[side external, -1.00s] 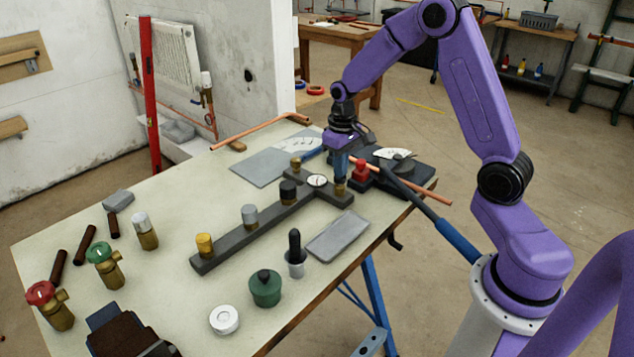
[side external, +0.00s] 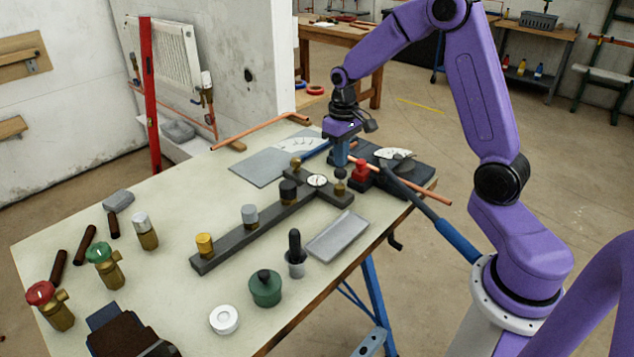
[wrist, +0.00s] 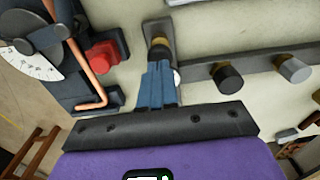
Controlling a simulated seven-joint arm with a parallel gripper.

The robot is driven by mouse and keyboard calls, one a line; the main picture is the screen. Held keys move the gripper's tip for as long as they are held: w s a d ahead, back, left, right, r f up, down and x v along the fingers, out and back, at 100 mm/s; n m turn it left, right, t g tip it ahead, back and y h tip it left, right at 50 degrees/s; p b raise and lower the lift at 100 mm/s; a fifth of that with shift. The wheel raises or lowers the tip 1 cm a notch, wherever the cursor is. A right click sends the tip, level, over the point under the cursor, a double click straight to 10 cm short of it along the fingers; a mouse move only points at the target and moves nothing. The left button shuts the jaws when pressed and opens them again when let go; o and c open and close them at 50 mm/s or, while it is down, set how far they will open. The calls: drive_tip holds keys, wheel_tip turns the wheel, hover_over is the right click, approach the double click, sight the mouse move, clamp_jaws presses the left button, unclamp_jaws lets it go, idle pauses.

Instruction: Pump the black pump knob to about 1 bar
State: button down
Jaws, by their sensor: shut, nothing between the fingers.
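The black pump knob (side external: 340,173) stands on a brass body at the right end of the dark manifold (side external: 262,216). In the wrist view the knob (wrist: 159,51) shows just past my fingertips and is partly hidden by them. My gripper (side external: 340,163) is shut and empty, its blue fingers pointing down just above the knob. I cannot tell whether the tips touch it. In the wrist view my gripper (wrist: 160,64) has its fingers together. A round white gauge (side external: 317,180) sits beside the knob on the manifold; its reading is too small to make out.
A red block (side external: 361,171) and a pipe bender (side external: 398,165) are close on the right. A grey tray (side external: 338,234) lies in front.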

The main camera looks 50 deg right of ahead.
sight(341, 170)
drive_tip(key=shift+f, duration=0.7)
drive_tip(key=shift+f, duration=1)
drive_tip(key=shift+r, duration=1.9)
drive_tip(key=shift+f, duration=0.95)
